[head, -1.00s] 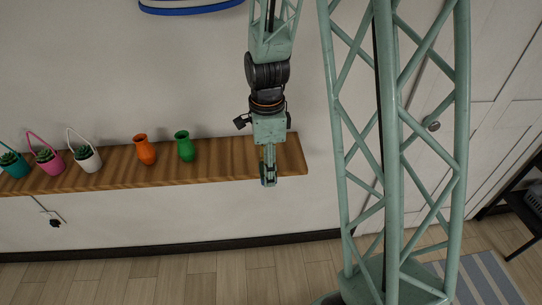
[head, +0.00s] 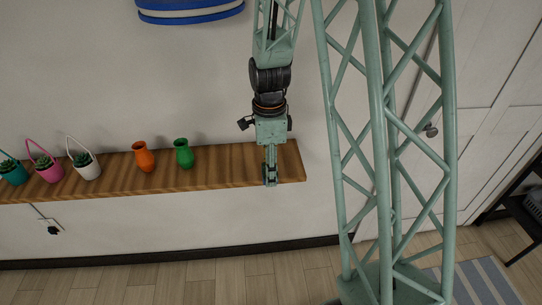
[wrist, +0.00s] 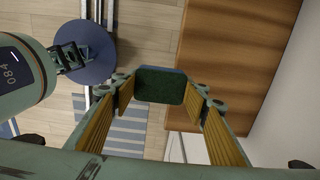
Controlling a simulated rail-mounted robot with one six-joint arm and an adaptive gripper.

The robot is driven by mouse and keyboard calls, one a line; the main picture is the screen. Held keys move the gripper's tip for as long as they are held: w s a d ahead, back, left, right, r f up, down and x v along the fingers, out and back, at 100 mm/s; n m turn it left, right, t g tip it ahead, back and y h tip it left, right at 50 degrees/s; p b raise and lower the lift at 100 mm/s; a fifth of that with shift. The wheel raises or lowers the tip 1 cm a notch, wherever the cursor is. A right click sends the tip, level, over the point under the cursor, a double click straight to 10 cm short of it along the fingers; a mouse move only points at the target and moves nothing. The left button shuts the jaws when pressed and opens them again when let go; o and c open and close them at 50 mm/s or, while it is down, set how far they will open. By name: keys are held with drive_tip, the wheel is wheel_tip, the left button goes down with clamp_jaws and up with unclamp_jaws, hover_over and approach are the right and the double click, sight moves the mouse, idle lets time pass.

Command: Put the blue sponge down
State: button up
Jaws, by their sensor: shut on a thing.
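The blue sponge (wrist: 160,86) is held between the fingertips of my gripper (wrist: 162,90) in the wrist view. Its face towards the camera looks dark green, with a thin blue edge along the top. My gripper (head: 270,177) is also in the head view, pointing down at the front of the wooden shelf (head: 225,170), near its right end. The sponge cannot be made out in the head view. In the wrist view the shelf (wrist: 225,60) lies to the right of the sponge; I cannot tell the height between them.
On the shelf stand a green vase (head: 184,153), an orange vase (head: 143,157) and a white planter (head: 86,167), with pink (head: 47,169) and teal (head: 13,173) planters further left. Shelf room between the green vase and my gripper is bare. The wall is close behind.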

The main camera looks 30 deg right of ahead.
drive_tip(key=w+d, duration=0.2)
drive_tip(key=w, duration=0.1)
drive_tip(key=w+d, duration=0.2)
drive_tip(key=w, duration=0.1)
drive_tip(key=w+d+f+p, duration=0.1)
drive_tip(key=w+d, duration=0.1)
drive_tip(key=w, duration=0.1)
drive_tip(key=shift+w, duration=0.15)
drive_tip(key=shift+w+d, duration=0.1)
drive_tip(key=shift+w+d, duration=0.15)
drive_tip(key=shift+w, duration=0.05)
drive_tip(key=shift+f, duration=1.8)
drive_tip(key=shift+f, duration=0.2)
drive_tip(key=o, duration=1)
drive_tip(key=shift+c, duration=0.2)
drive_tip(key=shift+r, duration=0.2)
